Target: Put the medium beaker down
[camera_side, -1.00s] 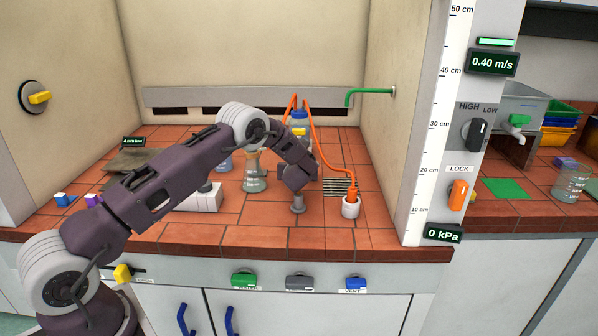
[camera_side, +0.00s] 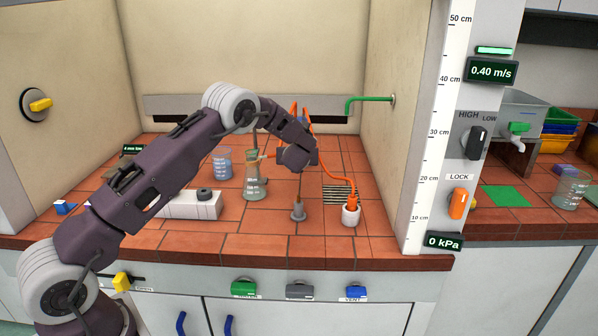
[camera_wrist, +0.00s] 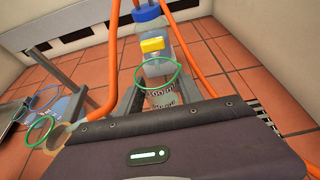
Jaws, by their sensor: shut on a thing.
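In the wrist view, a clear beaker (camera_wrist: 162,97) with dark printed marks and a green rim stands between the fingers of my gripper (camera_wrist: 158,92). My gripper is shut on it. My wrist housing hides the lower part of the beaker. In the side view my gripper (camera_side: 298,152) is over the right half of the tiled bench, and my own wrist hides the fingers and beaker there. I cannot tell how far the beaker's base is from the tiles.
A blue-capped bottle (camera_wrist: 150,38) with orange tubes stands behind the beaker. A conical flask (camera_side: 255,188), a beaker with bluish liquid (camera_side: 222,163) and a white box (camera_side: 190,207) lie to the left. A grey stopper-like piece (camera_side: 298,213) and white cup (camera_side: 350,216) stand in front.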

